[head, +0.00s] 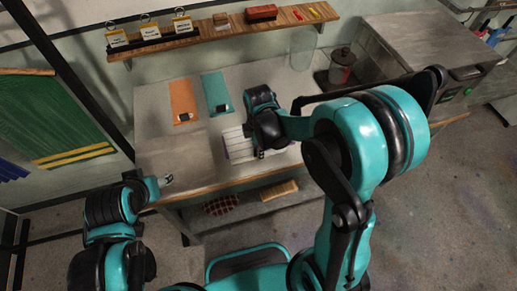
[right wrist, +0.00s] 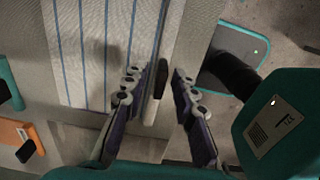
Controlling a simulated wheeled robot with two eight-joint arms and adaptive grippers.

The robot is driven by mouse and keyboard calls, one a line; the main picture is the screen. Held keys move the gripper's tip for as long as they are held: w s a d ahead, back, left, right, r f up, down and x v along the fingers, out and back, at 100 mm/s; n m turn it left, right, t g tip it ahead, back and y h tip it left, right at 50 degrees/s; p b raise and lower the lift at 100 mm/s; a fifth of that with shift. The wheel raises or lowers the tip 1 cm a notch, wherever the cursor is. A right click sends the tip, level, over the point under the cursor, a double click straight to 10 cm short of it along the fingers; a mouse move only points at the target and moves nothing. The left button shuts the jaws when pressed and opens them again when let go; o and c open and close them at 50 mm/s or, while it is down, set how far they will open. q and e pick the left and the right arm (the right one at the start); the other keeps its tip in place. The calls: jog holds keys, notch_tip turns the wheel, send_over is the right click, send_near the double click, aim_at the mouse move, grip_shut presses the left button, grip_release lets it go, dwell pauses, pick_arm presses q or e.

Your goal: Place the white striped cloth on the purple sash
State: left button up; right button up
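The white striped cloth (head: 238,146) lies on the worktable near its front edge, partly hidden by my right arm. In the right wrist view the cloth (right wrist: 85,55) is pale with thin blue stripes. My right gripper (right wrist: 155,85) is over the cloth's edge, fingers apart. A small dark tab (right wrist: 162,78) lies between the fingers, with gaps visible, so nothing is gripped.
A wall shelf (head: 225,27) holds labelled tags and a red-brown block. A glass jar (head: 302,46) and dark canister (head: 342,66) stand at the back right. Folded cloths (head: 221,204) lie on the lower shelf. The table's left front (head: 165,150) is bare.

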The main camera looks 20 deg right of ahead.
jog(key=shift+r, duration=0.25)
notch_tip(320, 180, up, 11)
jog(key=p, duration=0.4)
jog(key=s+d+r+m+t, duration=0.2)
jog(key=s+m, duration=0.3)
jog(key=m, duration=0.4)
jog(key=s+d+r+m+t, duration=0.2)
jog(key=s+r+m+t, duration=0.2)
jog(key=m, duration=0.5)
jog(key=shift+s+d+t, duration=0.35)
jog(key=shift+s+t, duration=0.25)
jog(key=shift+s, duration=0.05)
notch_tip(320, 180, down, 7)
jog(key=b, duration=0.7)
jog(key=shift+r, duration=0.15)
